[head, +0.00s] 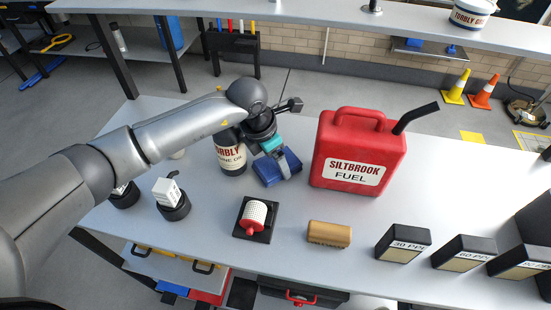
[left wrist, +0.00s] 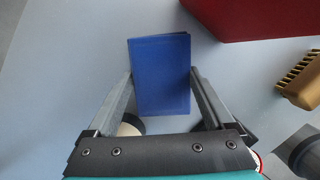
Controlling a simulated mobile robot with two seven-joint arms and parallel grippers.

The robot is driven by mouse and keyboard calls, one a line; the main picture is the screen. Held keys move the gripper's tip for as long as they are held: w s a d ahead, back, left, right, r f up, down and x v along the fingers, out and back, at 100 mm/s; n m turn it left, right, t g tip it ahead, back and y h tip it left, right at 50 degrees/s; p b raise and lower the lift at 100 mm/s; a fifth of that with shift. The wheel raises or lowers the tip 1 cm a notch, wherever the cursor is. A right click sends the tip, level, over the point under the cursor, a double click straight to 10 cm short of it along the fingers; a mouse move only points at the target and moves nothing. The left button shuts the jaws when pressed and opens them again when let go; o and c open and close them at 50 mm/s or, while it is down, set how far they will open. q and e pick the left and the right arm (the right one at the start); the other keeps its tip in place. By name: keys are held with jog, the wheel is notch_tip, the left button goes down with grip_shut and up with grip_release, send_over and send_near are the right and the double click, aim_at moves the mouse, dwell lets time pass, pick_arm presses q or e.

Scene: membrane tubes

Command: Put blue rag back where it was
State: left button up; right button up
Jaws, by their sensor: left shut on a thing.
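The blue rag (head: 268,172) is a folded blue block on the grey bench, between the dark bottle and the red fuel can. My left gripper (head: 285,165) reaches down over it from the left and is shut on it. In the left wrist view the blue rag (left wrist: 160,80) stands between the two fingers of my left gripper (left wrist: 160,75), which touch its sides. I cannot tell whether the rag rests on the bench or is slightly above it. My right gripper is not in view.
The red fuel can (head: 350,150) stands close right of the rag, the labelled bottle (head: 230,155) close left. A red-and-white roller (head: 253,215) on a black base, a wooden brush (head: 329,235) and black sanding blocks (head: 403,243) line the front. Bench between is clear.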

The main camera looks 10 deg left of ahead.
aim_at(264, 168)
pick_arm(q)
jog(key=shift+f, duration=0.2)
jog(key=o, duration=0.9)
jog(key=shift+r, duration=0.15)
jog(key=shift+r, duration=0.35)
jog(key=p+v, duration=0.2)
jog(key=v, duration=0.9)
jog(key=shift+s+a+r, duration=0.1)
jog(key=shift+r, duration=0.1)
